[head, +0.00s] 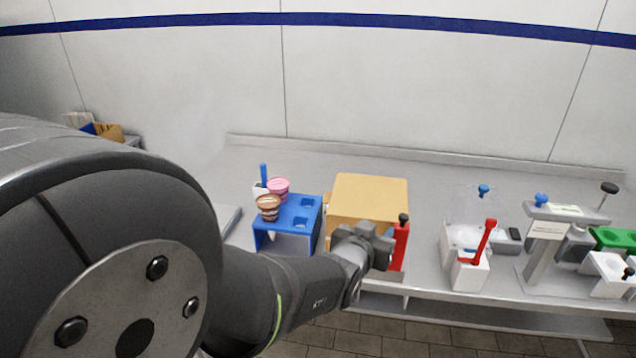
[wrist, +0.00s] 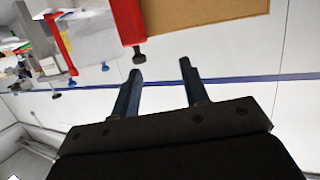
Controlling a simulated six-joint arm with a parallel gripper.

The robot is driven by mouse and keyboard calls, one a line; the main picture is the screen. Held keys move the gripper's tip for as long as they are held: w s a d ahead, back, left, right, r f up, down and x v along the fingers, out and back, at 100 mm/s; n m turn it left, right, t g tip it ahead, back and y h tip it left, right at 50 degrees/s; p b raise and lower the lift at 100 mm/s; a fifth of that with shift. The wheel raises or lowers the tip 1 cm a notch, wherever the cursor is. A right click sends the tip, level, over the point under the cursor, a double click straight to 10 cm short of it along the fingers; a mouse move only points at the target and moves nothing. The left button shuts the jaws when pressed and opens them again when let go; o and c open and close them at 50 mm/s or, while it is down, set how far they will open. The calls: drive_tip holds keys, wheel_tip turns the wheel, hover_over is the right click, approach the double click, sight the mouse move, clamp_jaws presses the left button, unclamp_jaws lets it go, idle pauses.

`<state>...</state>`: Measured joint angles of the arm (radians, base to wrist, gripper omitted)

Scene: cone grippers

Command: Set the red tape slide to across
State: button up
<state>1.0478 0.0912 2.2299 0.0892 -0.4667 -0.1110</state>
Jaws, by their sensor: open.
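The red tape slide (head: 399,248) is an upright red piece with a black knob (head: 403,219) on top, at the right side of a tan cardboard box (head: 369,196). In the wrist view the red piece (wrist: 127,22) shows at the top, with its dark knob (wrist: 139,56) just beyond the left fingertip. My gripper (wrist: 160,66) is open, with nothing between its two fingers. In the head view my gripper (head: 386,250) is beside the red piece, partly covering its left side and the box front. Whether they touch cannot be told.
A blue stand (head: 291,212) with cups is left of the box. To the right are a white bin (head: 470,275) with a red-handled tool (head: 487,240), a grey press-like stand (head: 543,250) and a green holder (head: 612,238). The bench is bare between the box and white bin.

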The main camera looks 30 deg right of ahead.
sight(402, 218)
drive_tip(key=s+a+f+m+h, duration=0.1)
drive_tip(key=s+a+m+h, duration=0.1)
drive_tip(key=s+a+h, duration=0.3)
drive_tip(key=shift+y, duration=0.7)
drive_tip(key=x, duration=1.6)
drive_tip(key=shift+s, duration=0.15)
clamp_jaws()
